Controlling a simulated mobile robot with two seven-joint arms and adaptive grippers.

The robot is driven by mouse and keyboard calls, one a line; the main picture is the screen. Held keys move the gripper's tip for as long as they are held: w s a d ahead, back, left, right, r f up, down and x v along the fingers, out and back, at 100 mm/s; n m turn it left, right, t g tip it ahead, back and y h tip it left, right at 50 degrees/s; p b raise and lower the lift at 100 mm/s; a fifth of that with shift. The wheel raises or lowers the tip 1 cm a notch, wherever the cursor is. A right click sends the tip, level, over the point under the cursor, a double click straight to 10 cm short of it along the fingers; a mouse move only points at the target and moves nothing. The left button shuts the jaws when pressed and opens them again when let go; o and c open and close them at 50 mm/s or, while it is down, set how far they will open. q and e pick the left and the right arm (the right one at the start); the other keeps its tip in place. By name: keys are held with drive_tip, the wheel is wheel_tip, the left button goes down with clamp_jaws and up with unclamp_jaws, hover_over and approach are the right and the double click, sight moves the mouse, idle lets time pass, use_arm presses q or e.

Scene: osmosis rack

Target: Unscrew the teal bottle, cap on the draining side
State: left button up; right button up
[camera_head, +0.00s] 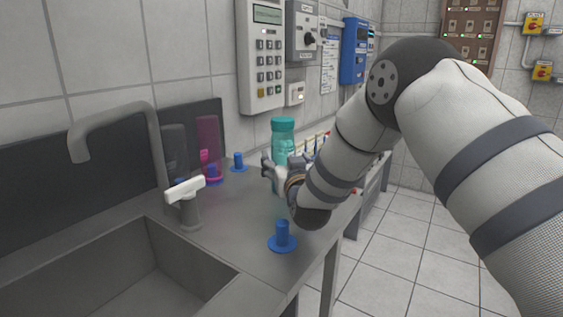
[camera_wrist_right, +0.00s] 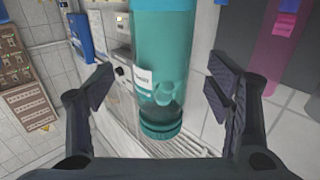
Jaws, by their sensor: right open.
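The teal bottle (camera_head: 283,132) stands upright on the far part of the grey counter, its teal cap (camera_head: 283,122) on top. My right gripper (camera_head: 276,168) is in front of the bottle and hides its lower part. In the right wrist view the bottle (camera_wrist_right: 162,50) appears upside down, with the cap (camera_wrist_right: 161,124) low in the picture and a white label on its side. The open fingers of my right gripper (camera_wrist_right: 163,92) are on either side of it, with gaps showing. The draining side (camera_head: 245,215) is the flat counter right of the sink. My left gripper is out of view.
The sink basin (camera_head: 95,285) is at the lower left, with a grey tap (camera_head: 110,115) and a white-handled fitting (camera_head: 185,190). Blue pegs (camera_head: 282,238) stand on the counter. A pink bottle (camera_head: 208,140) and a grey one (camera_head: 175,145) stand behind. Devices hang on the wall.

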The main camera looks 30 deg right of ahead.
sight(280, 125)
drive_tip(key=x, duration=0.3)
drive_tip(key=shift+w+f+b, duration=0.15)
drive_tip(key=shift+f+b, duration=0.15)
drive_tip(key=shift+w+d+r, duration=0.1)
drive_tip(key=shift+w, duration=0.2)
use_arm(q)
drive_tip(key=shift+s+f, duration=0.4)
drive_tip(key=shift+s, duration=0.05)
use_arm(e)
drive_tip(key=shift+r, duration=0.2)
drive_tip(key=c, duration=1.4)
